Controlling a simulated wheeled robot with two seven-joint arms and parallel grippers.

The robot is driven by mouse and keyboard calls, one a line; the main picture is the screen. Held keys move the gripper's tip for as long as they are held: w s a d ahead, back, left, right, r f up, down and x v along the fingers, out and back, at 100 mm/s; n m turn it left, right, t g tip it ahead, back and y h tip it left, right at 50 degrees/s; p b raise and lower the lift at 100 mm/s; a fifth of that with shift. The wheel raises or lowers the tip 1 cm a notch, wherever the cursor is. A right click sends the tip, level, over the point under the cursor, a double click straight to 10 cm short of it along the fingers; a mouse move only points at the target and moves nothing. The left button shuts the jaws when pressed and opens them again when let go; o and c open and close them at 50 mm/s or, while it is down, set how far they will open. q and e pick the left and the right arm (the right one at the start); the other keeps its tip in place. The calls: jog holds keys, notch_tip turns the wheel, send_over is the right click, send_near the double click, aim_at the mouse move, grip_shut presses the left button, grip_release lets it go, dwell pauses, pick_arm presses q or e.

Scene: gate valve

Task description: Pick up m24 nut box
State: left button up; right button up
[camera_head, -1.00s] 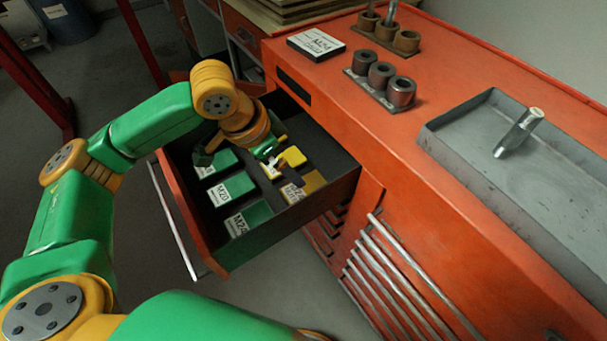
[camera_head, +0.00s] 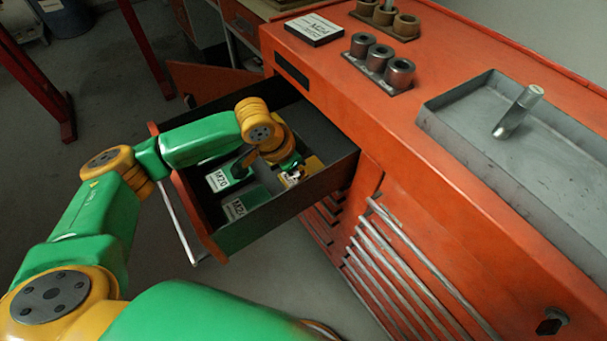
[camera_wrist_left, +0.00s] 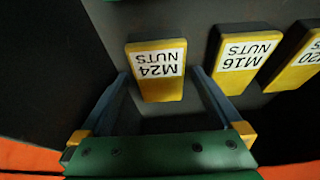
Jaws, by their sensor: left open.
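The yellow M24 nuts box (camera_wrist_left: 158,88) has a white label and lies in the open drawer. It shows upside down in the left wrist view. My left gripper (camera_wrist_left: 158,74) is open, with one finger on each side of this box and a gap on both sides. I cannot tell how far the fingertips are above the drawer floor. In the head view my left gripper (camera_head: 292,174) is inside the drawer over the yellow boxes and hides most of them; a yellow part (camera_head: 314,164) shows beside it. My right gripper is not in view.
The yellow M16 nuts box (camera_wrist_left: 243,66) sits beside the M24 one, with an M20 box (camera_wrist_left: 300,72) beyond. Green boxes, M20 (camera_head: 228,177) and M24 (camera_head: 245,203), lie in the drawer (camera_head: 270,216). The orange cabinet top (camera_head: 375,115) holds sockets and a grey tray (camera_head: 500,155).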

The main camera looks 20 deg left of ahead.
pick_arm(q)
jog(key=shift+f+p, duration=0.2)
jog(key=shift+p, duration=0.1)
jog(key=shift+c, duration=0.2)
grip_shut()
dwell(0.3)
